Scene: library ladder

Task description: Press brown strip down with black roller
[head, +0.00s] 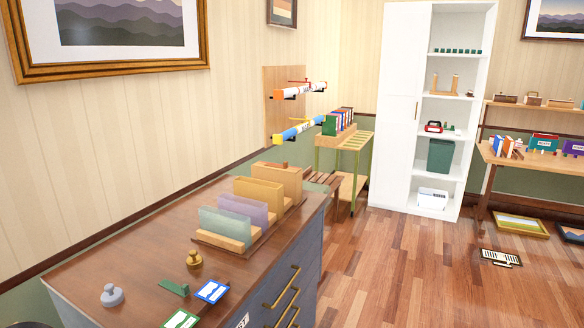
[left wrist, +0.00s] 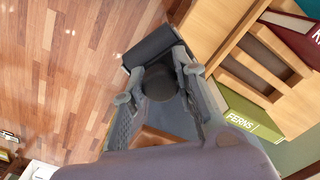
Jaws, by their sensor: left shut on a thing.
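The black roller (left wrist: 150,46) shows in the left wrist view, just beyond the fingertips. My left gripper (left wrist: 160,86) is shut on it, with a dark round part of it between the grey fingers. A small brown patch shows lower down between the fingers; I cannot tell what it is. I cannot make out the brown strip for sure in either view. Neither gripper shows in the head view, and my right gripper is in no view.
In the left wrist view, a green FERNS book (left wrist: 245,115) and a wooden rack (left wrist: 225,25) are close on the right; floor lies left. In the head view, a dresser (head: 130,245) bears stamps, cards and a file rack. A cart (head: 355,145) and white cabinet (head: 403,100) stand beyond.

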